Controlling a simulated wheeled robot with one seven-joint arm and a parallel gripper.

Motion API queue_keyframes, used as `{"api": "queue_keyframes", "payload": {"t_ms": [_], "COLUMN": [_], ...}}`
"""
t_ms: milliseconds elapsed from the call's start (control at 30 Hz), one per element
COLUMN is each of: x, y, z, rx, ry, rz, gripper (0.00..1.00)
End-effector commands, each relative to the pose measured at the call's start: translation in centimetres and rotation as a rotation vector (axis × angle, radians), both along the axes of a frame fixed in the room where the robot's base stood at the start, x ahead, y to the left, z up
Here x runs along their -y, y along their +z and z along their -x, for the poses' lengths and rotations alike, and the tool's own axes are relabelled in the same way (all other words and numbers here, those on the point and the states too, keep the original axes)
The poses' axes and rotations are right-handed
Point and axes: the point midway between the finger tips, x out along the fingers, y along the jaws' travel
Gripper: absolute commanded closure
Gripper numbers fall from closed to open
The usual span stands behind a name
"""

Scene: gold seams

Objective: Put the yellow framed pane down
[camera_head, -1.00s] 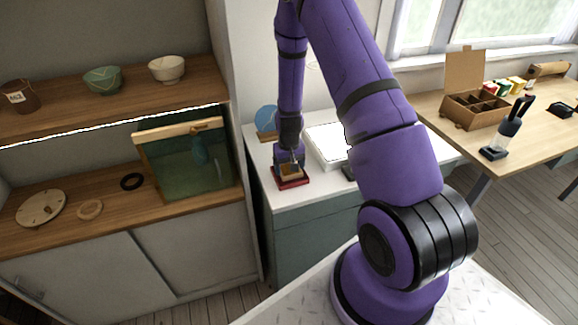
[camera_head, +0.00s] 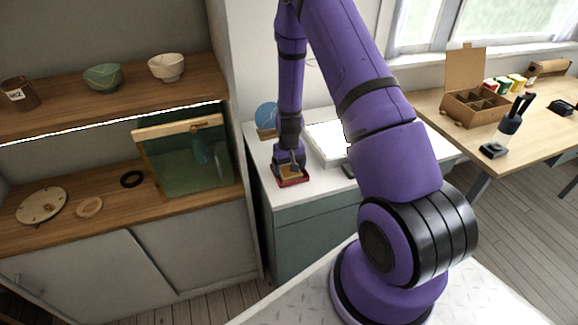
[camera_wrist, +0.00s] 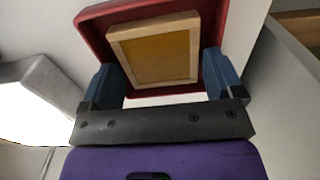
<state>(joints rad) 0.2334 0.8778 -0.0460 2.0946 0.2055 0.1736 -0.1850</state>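The yellow framed pane (camera_wrist: 157,55) is a small yellow square in a pale wooden frame. It shows over the inside of a red tray (camera_wrist: 92,18), turned a little against the tray's sides. My gripper (camera_wrist: 160,70) has one blue finger at each side of the pane. I cannot tell whether the fingers press on the frame or stand just clear of it. In the head view my gripper (camera_head: 291,163) points down at the pane (camera_head: 293,173) and the red tray (camera_head: 295,184) on the white counter. The gripper hides part of both.
The white counter (camera_head: 262,165) also holds a blue disc (camera_head: 266,115) on a stand and a bright white panel (camera_head: 325,142). A cabinet with a large framed glass (camera_head: 185,165) stands left. A wooden table (camera_head: 440,120) with a compartment box (camera_head: 475,110) stands right.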

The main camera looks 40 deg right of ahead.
Motion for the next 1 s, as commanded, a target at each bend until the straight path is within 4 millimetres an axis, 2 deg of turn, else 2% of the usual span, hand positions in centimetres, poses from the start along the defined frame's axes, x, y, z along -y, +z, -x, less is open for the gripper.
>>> {"api": "queue_keyframes", "payload": {"t_ms": [133,267,700,833,1000], "x": [0.0,0.1,0.0,0.0,0.0], "y": [0.5,1.9,9.7,11.5,12.9], "z": [-0.1,-0.1,-0.1,-0.1,0.0], "rx": [0.002,0.005,0.004,0.004,0.002], "ry": [0.0,0.0,0.001,0.0,0.001], "rz": [0.001,0.001,0.001,0.001,0.001], "gripper": [0.0,0.0,0.0,0.0,0.0]}}
